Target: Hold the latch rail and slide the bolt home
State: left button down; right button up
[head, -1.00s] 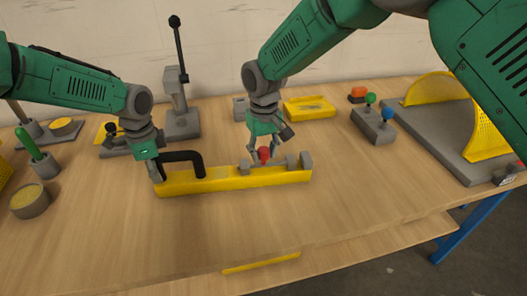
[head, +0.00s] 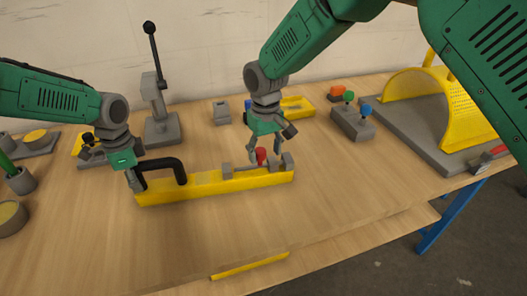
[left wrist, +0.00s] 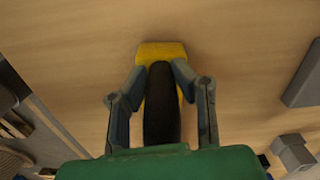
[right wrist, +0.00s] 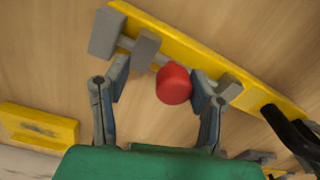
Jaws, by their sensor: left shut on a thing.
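The latch rail (head: 215,187) is a yellow bar lying on the table, with a black bent handle (head: 165,164) at its left end. My left gripper (head: 136,185) is shut on the handle, which shows between its fingers in the left wrist view (left wrist: 162,105). The grey bolt with a red knob (head: 261,156) lies along the rail's right half among grey blocks (head: 287,161). My right gripper (head: 264,148) has its fingers apart around the knob. In the right wrist view the knob (right wrist: 173,84) sits close to the right finger, with a gap to the left one.
A grey lever stand (head: 160,115) and a yellow tray (head: 297,107) stand behind the rail. A box with coloured knobs (head: 352,124) and a yellow guard (head: 418,105) on a grey base are at right. A yellow strip (head: 250,266) marks the front. The table before the rail is clear.

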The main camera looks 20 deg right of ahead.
aim_at(265, 149)
jog(key=shift+r, duration=0.2)
pick_arm(q)
jog(key=shift+d+r, duration=0.1)
jog(key=shift+d, duration=0.05)
pick_arm(e)
notch_tip(265, 149, up, 11)
jog(key=shift+r, duration=0.2)
jog(key=shift+w, duration=0.1)
pick_arm(q)
jog(key=c, duration=1.3)
grip_release()
jog(key=shift+o, duration=0.2)
